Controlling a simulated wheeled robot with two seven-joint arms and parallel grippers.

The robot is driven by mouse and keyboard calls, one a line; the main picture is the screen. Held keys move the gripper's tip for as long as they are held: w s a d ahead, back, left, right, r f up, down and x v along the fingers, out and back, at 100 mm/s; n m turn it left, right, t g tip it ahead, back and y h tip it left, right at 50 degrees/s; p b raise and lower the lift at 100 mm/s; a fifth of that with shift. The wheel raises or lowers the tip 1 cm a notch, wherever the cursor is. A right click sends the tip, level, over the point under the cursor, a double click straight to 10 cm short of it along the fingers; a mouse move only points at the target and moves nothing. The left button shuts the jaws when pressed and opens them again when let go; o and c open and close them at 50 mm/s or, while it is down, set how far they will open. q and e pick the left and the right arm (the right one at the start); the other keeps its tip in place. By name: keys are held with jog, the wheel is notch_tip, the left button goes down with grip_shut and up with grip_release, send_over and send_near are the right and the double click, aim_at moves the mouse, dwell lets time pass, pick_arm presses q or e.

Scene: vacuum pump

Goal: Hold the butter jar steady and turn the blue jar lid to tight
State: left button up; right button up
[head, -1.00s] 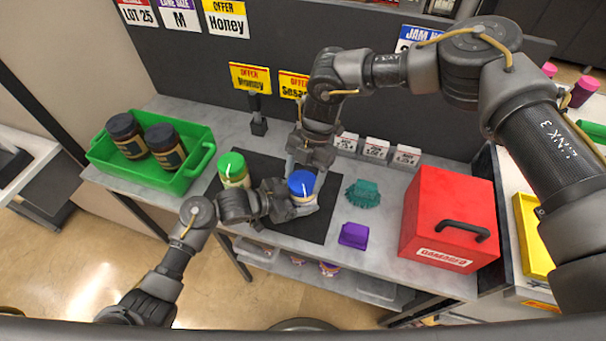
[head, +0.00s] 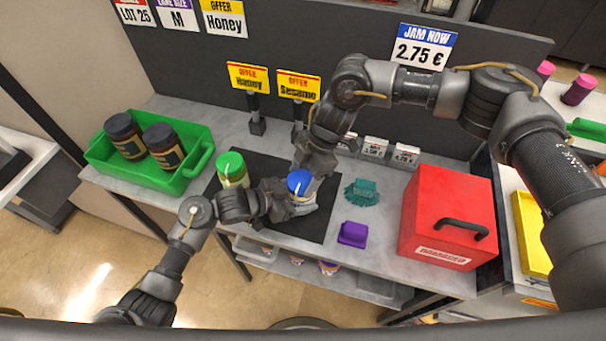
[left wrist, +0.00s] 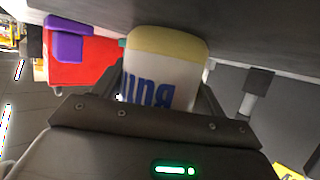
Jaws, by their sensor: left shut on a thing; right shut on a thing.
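The butter jar stands upright on the dark mat (head: 262,172). In the head view its body is mostly hidden by my left gripper (head: 290,205). The left wrist view shows the jar (left wrist: 165,70) with a pale body, a yellowish base and blue lettering, held between my left fingers. The blue jar lid (head: 299,182) sits on top of the jar. My right gripper (head: 309,178) reaches down from behind and is shut on the lid; its fingertips are partly hidden. I cannot tell from here how tightly the lid is seated.
A green-lidded jar (head: 232,169) stands close to the left of my left gripper. A green tray (head: 190,180) with two dark jars is at the left. A teal brush-like item (head: 362,192), a purple block (head: 353,234) and a red box (head: 450,215) lie to the right.

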pick_arm(q)
jog(key=shift+d, duration=0.1)
pick_arm(e)
jog(key=o, duration=1)
jog(key=shift+r, duration=0.1)
jog(key=v, duration=1.1)
jog(key=shift+w+d+r, duration=0.15)
jog(key=shift+d+r, duration=0.1)
jog(key=shift+r, duration=0.1)
pick_arm(q)
jog(key=o, duration=1.4)
